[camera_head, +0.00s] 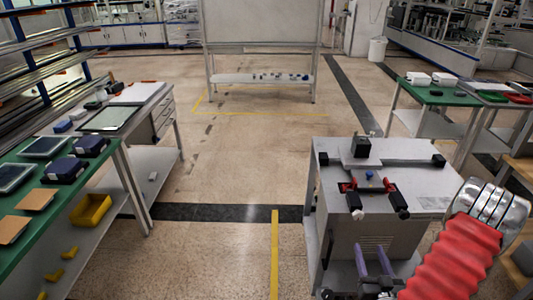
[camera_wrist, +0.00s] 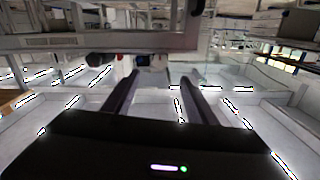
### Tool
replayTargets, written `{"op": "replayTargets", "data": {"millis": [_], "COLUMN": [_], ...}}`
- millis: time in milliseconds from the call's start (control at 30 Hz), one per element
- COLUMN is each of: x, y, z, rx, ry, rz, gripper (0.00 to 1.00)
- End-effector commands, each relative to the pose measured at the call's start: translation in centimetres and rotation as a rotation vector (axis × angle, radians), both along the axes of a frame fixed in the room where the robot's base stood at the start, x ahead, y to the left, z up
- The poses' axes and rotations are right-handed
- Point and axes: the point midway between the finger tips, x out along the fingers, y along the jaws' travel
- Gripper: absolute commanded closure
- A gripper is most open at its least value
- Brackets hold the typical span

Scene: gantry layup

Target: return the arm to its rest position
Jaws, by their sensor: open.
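My gripper (camera_head: 371,251) is at the lower right of the head view, in front of the grey cabinet station (camera_head: 440,190). Its two purple-dark fingers are apart, with nothing visible between them. In the wrist view my gripper (camera_wrist: 160,76) shows two dark fingers spread and pointing forward, with an empty gap. The grey edge of the station (camera_wrist: 60,43) crosses the upper part of that view. The red ribbed sleeve of my arm fills the lower right corner of the head view and hides part of the station's right side.
The station top carries a fixture with a black block (camera_head: 361,147), a small blue part (camera_head: 369,174) and black-ended clamps. Green-topped benches stand left (camera_head: 113,172) and right (camera_head: 433,97). A whiteboard (camera_head: 262,22) stands at the back. The middle floor is open.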

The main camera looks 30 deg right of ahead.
Motion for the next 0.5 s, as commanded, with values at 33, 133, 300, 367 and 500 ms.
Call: {"op": "replayTargets", "data": {"millis": [33, 133, 300, 367, 500], "x": [0.0, 0.0, 0.1, 0.0, -0.6], "y": [0.0, 0.0, 0.2, 0.3, 0.6], "z": [0.0, 0.0, -1.4, -2.6, -6.4], "rx": [0.0, 0.001, 0.032, 0.057, 0.141], "ry": [0.0, 0.0, 0.046, 0.085, 0.217], "rz": [0.0, 0.0, 0.009, 0.011, 0.007], "gripper": [0.48, 0.48, 0.48, 0.48, 0.48]}}
